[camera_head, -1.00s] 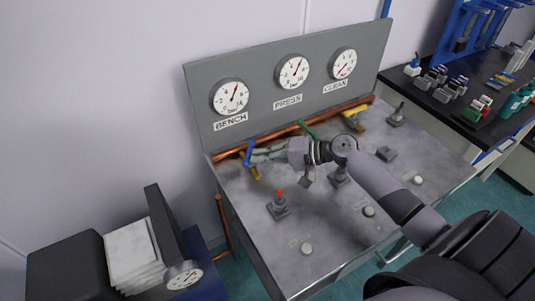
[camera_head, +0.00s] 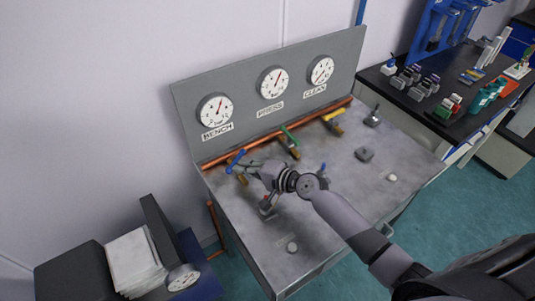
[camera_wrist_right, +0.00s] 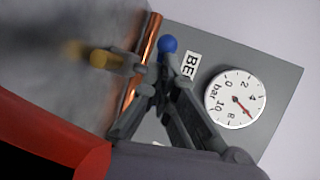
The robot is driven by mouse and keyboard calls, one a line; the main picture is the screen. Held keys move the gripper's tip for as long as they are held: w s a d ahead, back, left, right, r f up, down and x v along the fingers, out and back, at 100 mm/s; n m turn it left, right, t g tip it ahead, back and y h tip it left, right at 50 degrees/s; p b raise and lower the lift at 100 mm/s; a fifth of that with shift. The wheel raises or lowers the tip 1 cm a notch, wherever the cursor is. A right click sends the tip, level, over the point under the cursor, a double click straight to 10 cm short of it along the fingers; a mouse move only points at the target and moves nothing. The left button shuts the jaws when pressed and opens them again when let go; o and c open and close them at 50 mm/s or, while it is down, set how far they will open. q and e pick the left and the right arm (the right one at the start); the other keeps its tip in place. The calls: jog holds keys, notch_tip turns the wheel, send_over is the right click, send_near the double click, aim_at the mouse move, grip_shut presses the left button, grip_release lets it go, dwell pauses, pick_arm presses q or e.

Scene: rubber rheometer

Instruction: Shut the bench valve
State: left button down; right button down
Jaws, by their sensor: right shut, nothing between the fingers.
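The bench valve has a blue handle (camera_head: 235,161) under the BENCH gauge (camera_head: 214,111), slanting from lower left to upper right. Its brass body (camera_head: 242,179) shows below. My right gripper (camera_head: 252,165) is shut and empty, low over the bench just right of the blue handle. In the right wrist view, the shut fingers (camera_wrist_right: 155,85) are close to the handle's blue end (camera_wrist_right: 168,45); I cannot tell whether they touch. The BENCH gauge (camera_wrist_right: 235,99) also shows there, its needle off zero. My left gripper is not in view.
The green PRESS handle (camera_head: 290,135) and yellow CLEAN handle (camera_head: 334,115) stand to the right along the copper pipe (camera_head: 270,134). The grey panel (camera_head: 240,82) rises behind. The bench front (camera_head: 330,235) is mostly clear.

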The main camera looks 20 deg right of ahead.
jog(key=shift+s+a+r+m+t+h+p, duration=0.1)
jog(key=shift+a+r+m+t+h+p, duration=0.2)
jog(key=shift+a+m+h+p, duration=0.1)
jog(key=shift+f, duration=0.15)
jog(key=shift+a+f, duration=0.25)
jog(key=shift+a, duration=0.1)
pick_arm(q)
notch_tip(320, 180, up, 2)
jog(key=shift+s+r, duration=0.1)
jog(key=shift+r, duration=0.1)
pick_arm(e)
jog(key=shift+a, duration=0.1)
jog(key=shift+a+r, duration=0.15)
jog(key=shift+a, duration=0.05)
dwell(0.6)
pick_arm(q)
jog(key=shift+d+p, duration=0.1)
jog(key=shift+p, duration=0.2)
